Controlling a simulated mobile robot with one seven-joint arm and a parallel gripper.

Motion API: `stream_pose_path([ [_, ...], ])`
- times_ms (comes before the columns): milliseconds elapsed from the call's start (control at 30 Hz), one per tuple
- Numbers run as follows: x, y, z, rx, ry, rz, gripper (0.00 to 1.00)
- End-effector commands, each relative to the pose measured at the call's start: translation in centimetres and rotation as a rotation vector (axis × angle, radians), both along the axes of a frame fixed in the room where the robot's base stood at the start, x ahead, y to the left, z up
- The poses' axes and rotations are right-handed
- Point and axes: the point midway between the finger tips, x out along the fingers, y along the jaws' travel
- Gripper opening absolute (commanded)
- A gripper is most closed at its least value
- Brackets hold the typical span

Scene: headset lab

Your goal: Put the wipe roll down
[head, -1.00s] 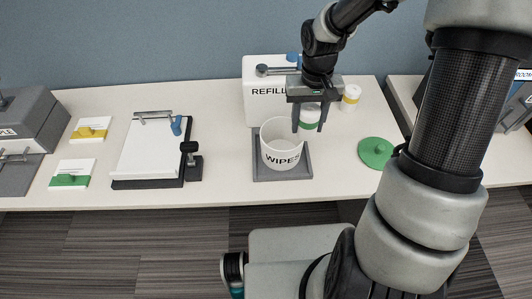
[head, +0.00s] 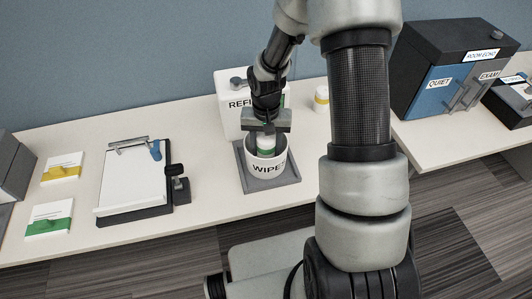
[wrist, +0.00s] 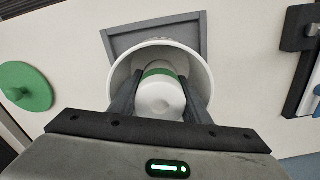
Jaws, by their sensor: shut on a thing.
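The wipe roll (head: 265,146), white with a green band, is held upright between the fingers of my gripper (head: 264,138). In the wrist view the roll (wrist: 160,95) has a gripper finger against each side. The roll is in the mouth of the white round tub (head: 268,169) marked WIPES. Its lower end is hidden behind the tub's front wall, so I cannot tell whether it touches the bottom. In the wrist view the tub's rim (wrist: 122,73) surrounds the roll and fingertips. The tub stands on a grey square tray (head: 289,179).
A white REFILL box (head: 229,108) stands close behind the tub. A yellow-banded roll (head: 321,99) is behind to the right. A green round lid (wrist: 25,86) lies beside the tray. A clipboard (head: 134,182) and a clamp (head: 178,190) are to the left.

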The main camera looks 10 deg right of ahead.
Motion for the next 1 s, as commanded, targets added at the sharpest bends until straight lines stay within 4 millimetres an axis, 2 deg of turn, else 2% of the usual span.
stream_pose_path([
  [33,-0.1,0.0,-1.0,0.000,0.004,0.001,0.18],
  [133,-0.1,0.0,-2.2,0.001,0.003,0.000,0.18],
  [500,0.0,0.0,-2.8,0.000,0.001,0.001,0.18],
  [533,0.0,0.0,-2.8,0.000,0.001,0.000,0.45],
  [567,0.0,0.0,-2.7,0.000,0.001,0.000,0.50],
  [867,0.0,0.0,-2.5,0.000,0.001,0.001,0.51],
  [1000,0.1,0.0,-1.4,0.000,-0.003,0.000,0.51],
])
